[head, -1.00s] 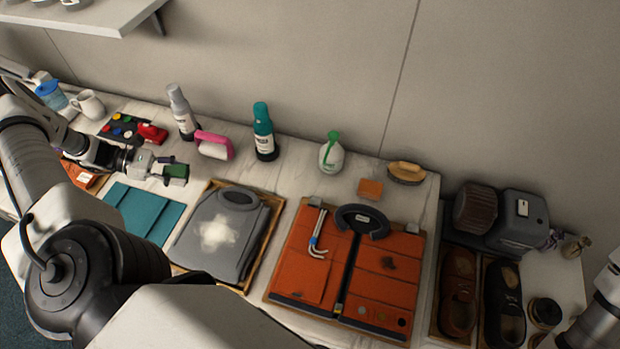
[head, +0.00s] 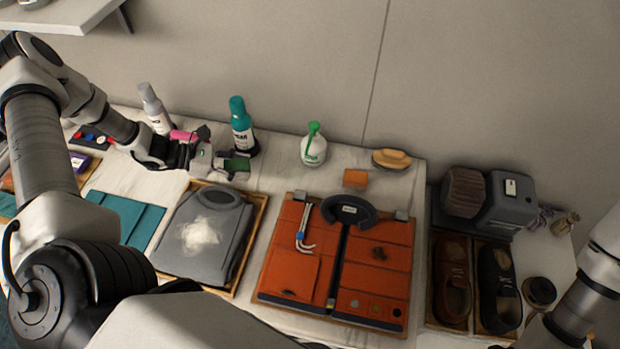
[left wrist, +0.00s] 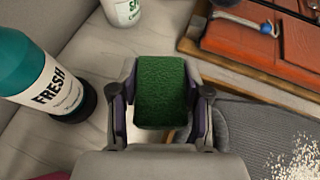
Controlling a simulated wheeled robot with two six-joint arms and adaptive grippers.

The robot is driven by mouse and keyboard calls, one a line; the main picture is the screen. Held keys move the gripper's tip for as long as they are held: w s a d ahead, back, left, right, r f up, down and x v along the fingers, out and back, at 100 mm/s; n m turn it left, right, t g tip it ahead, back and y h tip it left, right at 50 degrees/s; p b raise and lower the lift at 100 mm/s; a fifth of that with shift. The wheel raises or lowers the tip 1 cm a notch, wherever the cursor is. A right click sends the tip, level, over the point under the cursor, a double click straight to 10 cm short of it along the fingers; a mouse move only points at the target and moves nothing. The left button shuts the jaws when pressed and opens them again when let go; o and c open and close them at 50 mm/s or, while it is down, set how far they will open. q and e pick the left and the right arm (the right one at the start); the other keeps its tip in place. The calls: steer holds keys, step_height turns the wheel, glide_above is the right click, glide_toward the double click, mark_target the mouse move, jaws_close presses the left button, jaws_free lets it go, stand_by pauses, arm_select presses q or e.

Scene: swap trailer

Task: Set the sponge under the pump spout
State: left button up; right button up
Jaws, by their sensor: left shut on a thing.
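My left gripper (head: 222,163) is shut on a green sponge (left wrist: 161,92), which fills the space between its two fingers in the left wrist view. In the head view the sponge (head: 237,165) shows at the gripper's tip, above the far edge of the tray with the grey bag. The white pump bottle with a green top (head: 313,147) stands upright to the right of the sponge, apart from it. Its lower part shows at the top of the left wrist view (left wrist: 126,10). My right gripper is not in view; only part of my right arm shows at the right edge.
A teal bottle (head: 242,128) stands just behind the gripper, and a grey-white bottle (head: 155,112) farther left. An orange block (head: 355,179) and a wooden brush (head: 392,158) lie right of the pump bottle. Orange panels (head: 287,250) lie in front. Some clear tabletop surrounds the pump bottle.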

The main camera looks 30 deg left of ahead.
arm_select(q)
steer(key=w+d+b, duration=0.3)
steer(key=d, duration=0.2)
steer(key=w+d+b, duration=0.3)
steer(key=d, duration=0.1)
steer(key=w+d+b, duration=0.3)
steer(key=w+d, duration=0.1)
steer(key=d, duration=0.1)
steer(key=shift+d+f+b, duration=0.3)
steer(key=shift+b, duration=0.1)
steer(key=shift+w+d+f+b, duration=0.1)
steer(key=shift+d+f+b, duration=0.05)
steer(key=shift+f+b, duration=0.25)
step_height(320, 180, down, 6)
steer(key=b, duration=0.3)
steer(key=shift+r, duration=0.1)
steer(key=o, duration=0.7)
